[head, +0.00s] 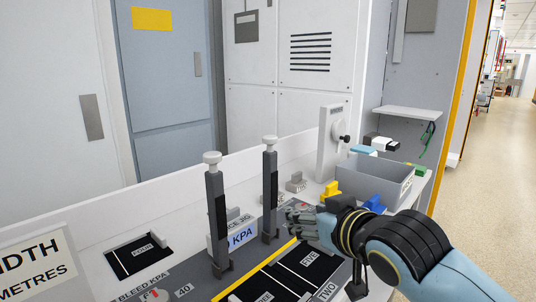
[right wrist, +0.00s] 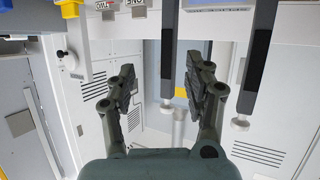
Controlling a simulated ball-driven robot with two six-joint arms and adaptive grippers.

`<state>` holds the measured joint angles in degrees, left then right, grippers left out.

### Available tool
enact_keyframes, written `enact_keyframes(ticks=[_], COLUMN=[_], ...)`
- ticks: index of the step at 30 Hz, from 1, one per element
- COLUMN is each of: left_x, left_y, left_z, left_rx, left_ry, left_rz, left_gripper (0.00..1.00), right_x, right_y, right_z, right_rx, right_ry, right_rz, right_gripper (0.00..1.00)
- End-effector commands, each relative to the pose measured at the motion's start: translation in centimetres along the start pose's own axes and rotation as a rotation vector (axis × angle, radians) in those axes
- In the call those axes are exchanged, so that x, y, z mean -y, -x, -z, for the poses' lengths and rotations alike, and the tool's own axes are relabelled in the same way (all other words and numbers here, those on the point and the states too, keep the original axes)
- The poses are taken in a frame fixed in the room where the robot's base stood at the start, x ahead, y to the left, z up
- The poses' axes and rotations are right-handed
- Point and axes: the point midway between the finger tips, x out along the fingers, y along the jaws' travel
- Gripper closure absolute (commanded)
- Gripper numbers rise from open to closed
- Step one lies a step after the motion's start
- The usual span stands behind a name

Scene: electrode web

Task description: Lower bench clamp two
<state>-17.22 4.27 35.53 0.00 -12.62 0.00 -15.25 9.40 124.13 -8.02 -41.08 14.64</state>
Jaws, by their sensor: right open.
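Two upright dark clamp levers with pale round knobs stand on the bench: a left lever (head: 216,215) and a right lever (head: 270,190). I cannot tell which one is clamp two. A "TWO" label (head: 328,291) lies on the bench panel at the front. My right gripper (head: 292,217) is just right of the right lever, below its knob. In the right wrist view the right gripper (right wrist: 163,75) is open, and the right lever (right wrist: 167,55) shows between its fingers. The left lever (right wrist: 259,60) shows beyond the fingers at the right. My left gripper is out of view.
A grey bin (head: 375,178) stands on the bench at the right, with yellow (head: 331,190) and blue (head: 374,205) blocks beside it. A white upright panel with a dark knob (head: 345,138) stands behind. A small shelf (head: 412,113) is on the wall. Black recesses are set in the bench.

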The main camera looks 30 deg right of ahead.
Motion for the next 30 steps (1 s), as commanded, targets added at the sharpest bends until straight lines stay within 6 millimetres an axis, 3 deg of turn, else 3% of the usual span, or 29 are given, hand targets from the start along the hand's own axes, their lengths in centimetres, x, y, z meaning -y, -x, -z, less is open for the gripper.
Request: enact_keyframes(ticks=[1, 3, 6, 8, 14, 24, 30], left_x=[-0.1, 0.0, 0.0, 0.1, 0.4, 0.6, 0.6], left_y=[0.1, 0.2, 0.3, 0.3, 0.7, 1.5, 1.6], left_z=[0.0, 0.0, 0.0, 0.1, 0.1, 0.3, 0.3], left_rx=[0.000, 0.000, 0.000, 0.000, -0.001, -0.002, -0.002], left_ry=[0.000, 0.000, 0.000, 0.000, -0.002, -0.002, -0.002], left_rz=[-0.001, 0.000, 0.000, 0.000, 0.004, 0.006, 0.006], left_gripper=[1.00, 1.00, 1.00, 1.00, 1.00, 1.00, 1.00], right_x=[0.1, 0.2, 0.4, 0.5, 0.6, 0.9, 1.0], right_y=[-0.3, -0.4, -0.1, -0.1, -2.1, -8.2, -9.8], right_z=[2.9, 6.5, 10.4, 11.6, 13.1, 15.3, 15.8], right_rx=[-0.084, -0.198, -0.322, -0.361, -0.380, -0.376, -0.375], right_ry=[-0.009, -0.024, -0.038, -0.043, -0.047, -0.047, -0.046], right_rz=[0.006, 0.019, 0.038, 0.046, 0.049, 0.050, 0.050], right_gripper=[0.48, 0.48, 0.48, 0.48, 0.48, 0.48, 0.48])
